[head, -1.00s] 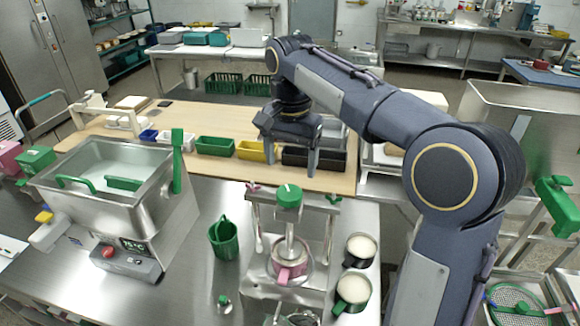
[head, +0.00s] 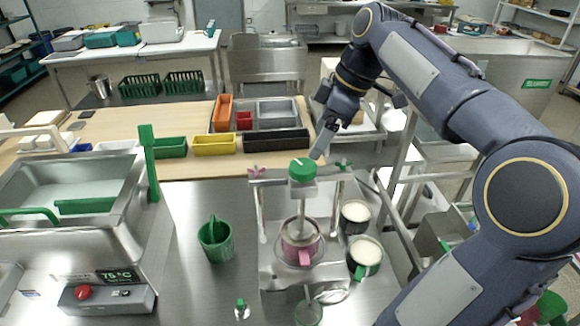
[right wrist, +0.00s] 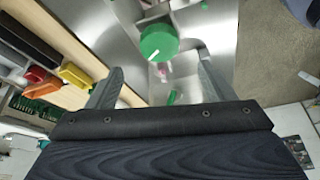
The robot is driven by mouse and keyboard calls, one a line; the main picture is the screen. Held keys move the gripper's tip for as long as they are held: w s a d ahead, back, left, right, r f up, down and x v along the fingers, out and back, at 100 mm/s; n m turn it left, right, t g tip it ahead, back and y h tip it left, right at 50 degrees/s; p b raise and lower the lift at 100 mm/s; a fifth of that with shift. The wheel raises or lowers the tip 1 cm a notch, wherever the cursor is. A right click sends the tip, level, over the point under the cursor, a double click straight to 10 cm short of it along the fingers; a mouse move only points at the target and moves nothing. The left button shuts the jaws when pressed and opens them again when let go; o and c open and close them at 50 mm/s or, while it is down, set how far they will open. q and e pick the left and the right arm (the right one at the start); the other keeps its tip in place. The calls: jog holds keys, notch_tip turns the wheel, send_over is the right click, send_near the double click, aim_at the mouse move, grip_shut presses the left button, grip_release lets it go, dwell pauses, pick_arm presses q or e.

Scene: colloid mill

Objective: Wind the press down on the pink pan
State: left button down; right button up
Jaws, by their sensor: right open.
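The press (head: 264,210) is a metal frame with a round green knob (head: 302,170) on top and a screw shaft running down from it. The pink pan (head: 301,250) sits in the press under the shaft, with its pink handle toward me. My right gripper (head: 321,143) is open and empty, above and just behind the knob to its right. In the right wrist view the green knob (right wrist: 158,42) shows beyond the fingertips, between the two spread fingers, with a white mark on its top. The fingers do not hold it. My left gripper is out of view.
Two dark pans of pale contents (head: 365,252) stand right of the press. A green jug (head: 215,240) stands to its left, and a steel vat (head: 80,190) farther left. Behind is a wooden table with coloured bins (head: 214,145).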

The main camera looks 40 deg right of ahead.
aim_at(304, 166)
jog(key=x, duration=0.7)
jog(key=shift+f, duration=0.35)
jog(key=c, duration=1)
